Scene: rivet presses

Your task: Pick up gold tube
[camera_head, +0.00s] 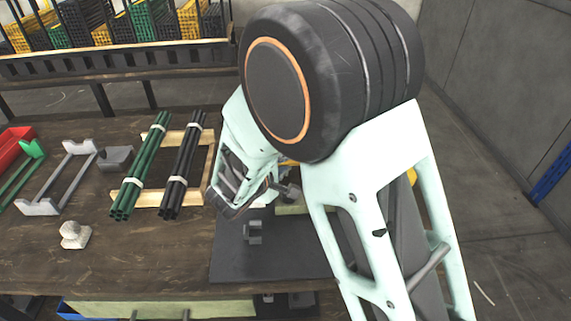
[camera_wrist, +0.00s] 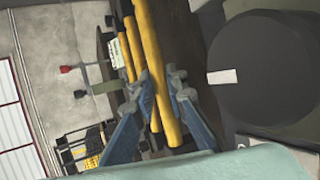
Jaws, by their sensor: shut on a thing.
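The gold tube (camera_wrist: 156,75) is a long yellow rod running between the two blue fingers of my gripper (camera_wrist: 161,88) in the wrist view. The gripper is shut on it. More gold tubes (camera_wrist: 133,50) lie alongside, to its left, in the wrist view. In the head view my arm hides most of the gripper and the tubes.
On the wooden table (camera_head: 60,262), green tubes (camera_head: 141,165) and black tubes (camera_head: 183,160) lie bundled on a wooden frame. A grey metal stand (camera_head: 65,180) and a red bin (camera_head: 14,145) are at left. A dark plate (camera_head: 275,262) lies near the front edge.

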